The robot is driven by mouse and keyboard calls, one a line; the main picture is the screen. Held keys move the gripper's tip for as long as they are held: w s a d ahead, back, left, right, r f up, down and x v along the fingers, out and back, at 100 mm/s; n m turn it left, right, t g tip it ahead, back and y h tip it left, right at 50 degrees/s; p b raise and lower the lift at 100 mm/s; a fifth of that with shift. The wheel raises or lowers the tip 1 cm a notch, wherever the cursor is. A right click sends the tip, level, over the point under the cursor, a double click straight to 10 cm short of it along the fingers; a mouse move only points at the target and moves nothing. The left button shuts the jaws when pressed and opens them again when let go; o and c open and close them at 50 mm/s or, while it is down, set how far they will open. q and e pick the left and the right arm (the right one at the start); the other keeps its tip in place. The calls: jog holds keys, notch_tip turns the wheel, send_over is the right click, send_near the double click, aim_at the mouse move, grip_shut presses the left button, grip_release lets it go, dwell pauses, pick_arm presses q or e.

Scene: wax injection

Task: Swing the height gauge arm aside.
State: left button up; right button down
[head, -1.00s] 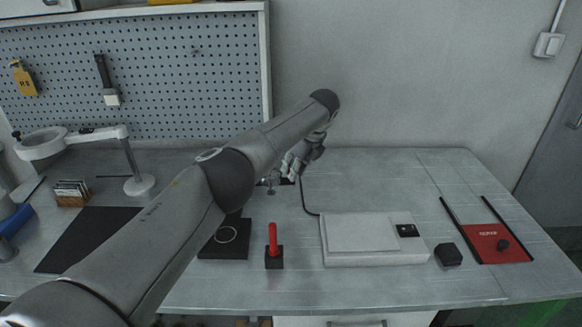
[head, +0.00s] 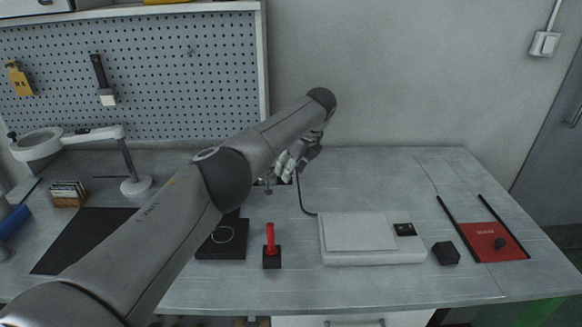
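My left arm crosses the head view from the lower left, and its gripper (head: 286,172) hangs over the back middle of the bench. The fingers point down and left, partly covered by my wrist; I cannot tell whether they are open or shut. Just below them is a small grey part (head: 268,184), possibly the tip of the height gauge arm. I cannot tell if they touch. A black base plate (head: 208,252) with a pale ring on it is in front; the upright behind it is mostly hidden by my arm. My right gripper is not in view.
A red-handled tool (head: 270,238) stands in a black block. To its right are a white flat device (head: 360,258) with a cable, a black block (head: 446,254) and a red mat (head: 505,250). A magnifier lamp (head: 137,185) stands at left. The back right bench is clear.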

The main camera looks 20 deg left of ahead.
pick_arm(q)
jog(key=v, duration=1.2)
jog(key=shift+a, duration=0.1)
